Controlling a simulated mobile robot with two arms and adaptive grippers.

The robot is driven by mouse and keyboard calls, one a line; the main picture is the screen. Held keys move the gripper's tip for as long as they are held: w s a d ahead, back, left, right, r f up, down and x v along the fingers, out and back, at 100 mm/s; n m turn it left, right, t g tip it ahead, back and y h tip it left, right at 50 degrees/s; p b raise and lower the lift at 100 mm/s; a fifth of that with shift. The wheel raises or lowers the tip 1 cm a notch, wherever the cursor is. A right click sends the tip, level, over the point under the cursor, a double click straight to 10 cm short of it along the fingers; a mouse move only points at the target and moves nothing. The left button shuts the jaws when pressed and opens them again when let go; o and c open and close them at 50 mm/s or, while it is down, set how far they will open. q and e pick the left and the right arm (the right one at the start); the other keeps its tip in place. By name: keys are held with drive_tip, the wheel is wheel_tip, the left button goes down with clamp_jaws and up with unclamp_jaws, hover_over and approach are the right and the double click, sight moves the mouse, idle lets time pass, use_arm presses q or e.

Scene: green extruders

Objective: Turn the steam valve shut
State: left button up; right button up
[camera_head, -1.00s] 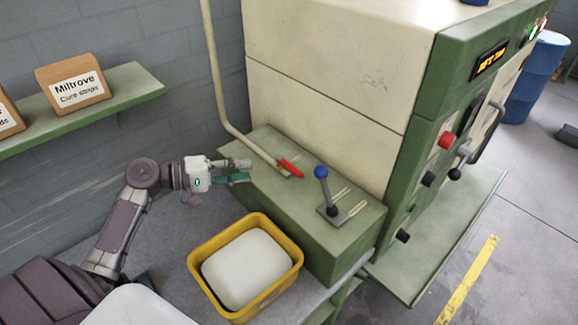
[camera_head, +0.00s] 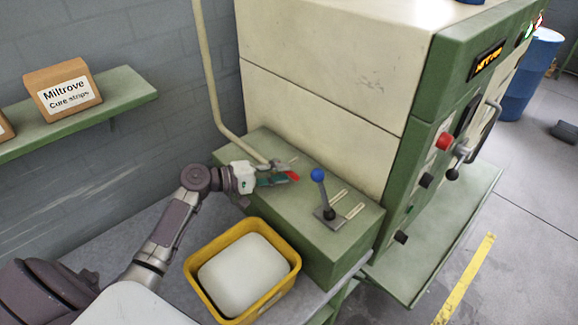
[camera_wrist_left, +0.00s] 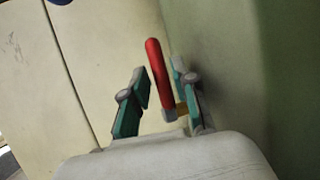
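The steam valve's red lever (camera_head: 293,175) is at the foot of the cream pipe, over the green box top. My left gripper (camera_head: 282,172) has its fingers at the lever. In the left wrist view the red lever (camera_wrist_left: 158,72) stands between the two open green-padded fingers (camera_wrist_left: 160,93), nearer the right one. A gap shows between the left finger and the lever. Whether the right finger touches it I cannot tell. My right gripper is not in view.
A blue-knobbed lever (camera_head: 318,175) stands on the same green box (camera_head: 330,245), right of the valve. A yellow bin (camera_head: 190,270) with a pale block (camera_head: 244,275) is in front. The large cream and green machine (camera_head: 330,110) rises behind. A shelf (camera_head: 120,103) with a labelled box (camera_head: 62,88) is at left.

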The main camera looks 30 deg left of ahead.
use_arm(q)
drive_tip(key=shift+x, duration=1.3)
clamp_jaws()
